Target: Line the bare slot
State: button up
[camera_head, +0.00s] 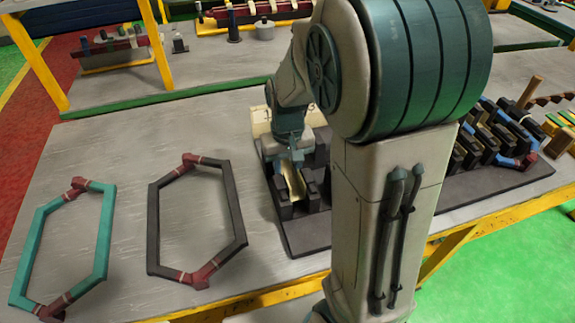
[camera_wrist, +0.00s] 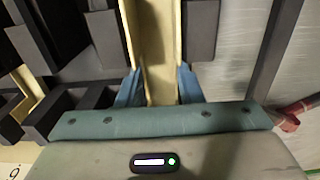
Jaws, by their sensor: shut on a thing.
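My gripper (camera_wrist: 158,92) is shut on a cream-coloured slot liner (camera_wrist: 157,35), a long channel-shaped strip between its two blue fingers in the wrist view. In the head view the liner (camera_head: 296,187) hangs below my gripper (camera_head: 291,160) at the left part of the dark stator block (camera_head: 304,237). Dark teeth stand on both sides of the liner in the wrist view. I cannot tell whether the liner is seated in the slot or above it. My arm hides the middle of the stator.
A black hexagonal coil (camera_head: 153,228) and a teal one (camera_head: 103,237) lie on the grey table to the left. Coils and dark teeth (camera_head: 490,140) fill the stator's right part. A cream tray (camera_head: 262,122) stands behind the gripper.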

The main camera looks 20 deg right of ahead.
aim_at(288, 175)
jog(key=shift+f+b, duration=0.5)
jog(key=shift+f, duration=0.2)
jog(key=shift+f+b, duration=0.5)
jog(key=shift+f, duration=0.15)
dwell(0.6)
jog(key=o, duration=0.9)
jog(key=shift+c, duration=0.2)
jog(key=shift+r, duration=0.15)
jog(key=shift+r+p, duration=0.65)
jog(key=shift+r, duration=0.1)
notch_tip(288, 175, up, 7)
jog(key=p, duration=0.6)
jog(key=shift+r, duration=0.15)
